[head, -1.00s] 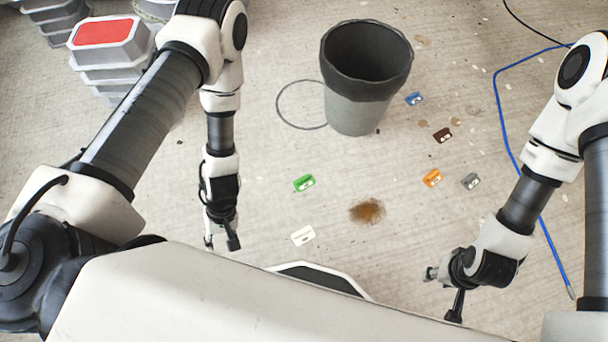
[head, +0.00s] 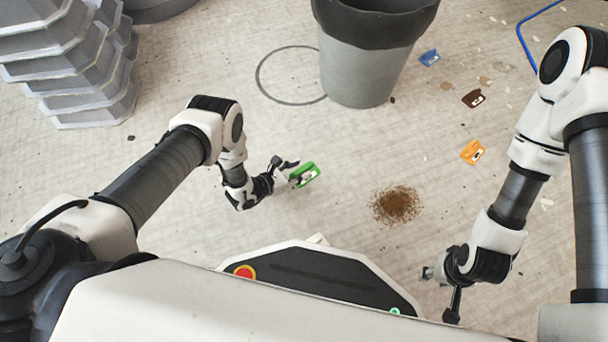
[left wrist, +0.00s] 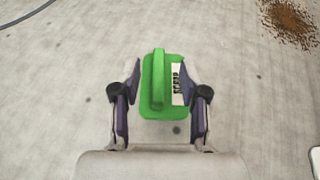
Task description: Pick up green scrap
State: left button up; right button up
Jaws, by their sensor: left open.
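The green scrap (head: 306,174) lies on the floor just right of my left gripper (head: 291,171) in the head view. In the left wrist view the green scrap (left wrist: 153,102) has a raised ridge and a white label reading SCRAP. My left gripper (left wrist: 160,78) is open, with one finger on each side of the scrap. I cannot tell whether the fingers touch it. My right gripper (head: 440,294) has its fingers apart and hangs empty at the lower right, far from the green scrap.
A grey bin (head: 362,70) stands beyond the green scrap. Blue (head: 429,58), dark brown (head: 473,98) and orange (head: 472,152) pieces lie to the right. A brown spill (head: 396,205) is on the floor. Stacked grey moulds (head: 75,65) stand at the upper left.

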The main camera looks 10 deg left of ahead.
aim_at(308, 165)
pick_arm(q)
jog(key=b+x, duration=0.1)
jog(key=x, duration=0.1)
jog(key=b+x, duration=0.2)
jog(key=shift+w+d+f, duration=0.1)
jog(key=shift+w+f, duration=0.05)
jog(key=shift+f, duration=0.15)
jog(key=shift+w+d, duration=0.1)
jog(key=shift+w, duration=0.1)
jog(key=shift+r, duration=0.2)
jog(key=shift+c, duration=0.4)
grip_shut()
